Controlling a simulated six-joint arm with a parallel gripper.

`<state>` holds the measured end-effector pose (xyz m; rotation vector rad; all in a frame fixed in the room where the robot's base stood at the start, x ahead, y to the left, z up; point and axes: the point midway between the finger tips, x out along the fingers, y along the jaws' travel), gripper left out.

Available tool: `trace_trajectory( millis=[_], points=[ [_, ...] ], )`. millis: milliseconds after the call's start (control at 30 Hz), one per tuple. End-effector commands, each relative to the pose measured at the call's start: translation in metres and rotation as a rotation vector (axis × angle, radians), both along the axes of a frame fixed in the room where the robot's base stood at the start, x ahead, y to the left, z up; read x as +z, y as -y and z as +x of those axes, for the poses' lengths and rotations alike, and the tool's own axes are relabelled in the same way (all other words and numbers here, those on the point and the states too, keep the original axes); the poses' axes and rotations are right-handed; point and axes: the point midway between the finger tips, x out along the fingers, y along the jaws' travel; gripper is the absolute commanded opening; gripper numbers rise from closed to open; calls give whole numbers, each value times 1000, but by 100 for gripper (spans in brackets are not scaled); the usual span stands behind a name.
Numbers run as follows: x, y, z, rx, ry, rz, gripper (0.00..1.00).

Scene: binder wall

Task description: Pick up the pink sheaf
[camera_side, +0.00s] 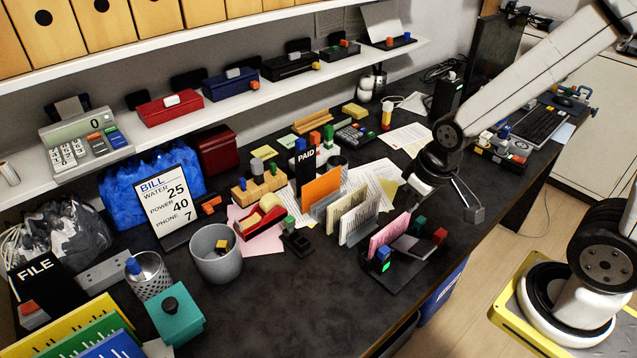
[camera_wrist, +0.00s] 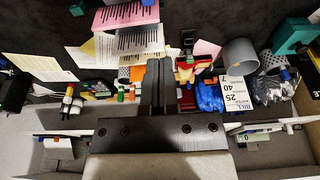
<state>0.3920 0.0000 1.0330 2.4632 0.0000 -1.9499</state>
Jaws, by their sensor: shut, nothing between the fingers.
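The pink sheaf (camera_side: 388,235) stands upright near the desk's front edge, beside a small dark stand with coloured blocks. It also shows at the top of the wrist view (camera_wrist: 128,14), printed with dark bars. My gripper (camera_side: 474,213) is above the desk's front edge, to the right of the sheaf and apart from it. In the wrist view my gripper's two dark fingers (camera_wrist: 156,85) are together with nothing between them. The lower part of the sheaf is partly hidden by the stand in the side view.
Cream sheaves (camera_side: 357,216) and an orange sheaf (camera_side: 322,188) stand in a row behind the pink one. A black device (camera_side: 410,248) with coloured blocks lies close on its right. A grey bin (camera_side: 216,254) stands left. Bare desk lies left of the black device.

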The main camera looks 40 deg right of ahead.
Motion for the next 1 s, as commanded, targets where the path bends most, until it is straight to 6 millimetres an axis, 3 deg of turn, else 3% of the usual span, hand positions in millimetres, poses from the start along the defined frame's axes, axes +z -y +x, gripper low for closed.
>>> trace_trajectory(
  millis=[33,133,633,1000],
  points=[
    [0,0,0,0,0,0,0],
    [0,0,0,0,0,0,31],
    [-3,2,4,49,-8,-14,31],
    [-25,19,31,406,-67,-92,31]
  ],
)
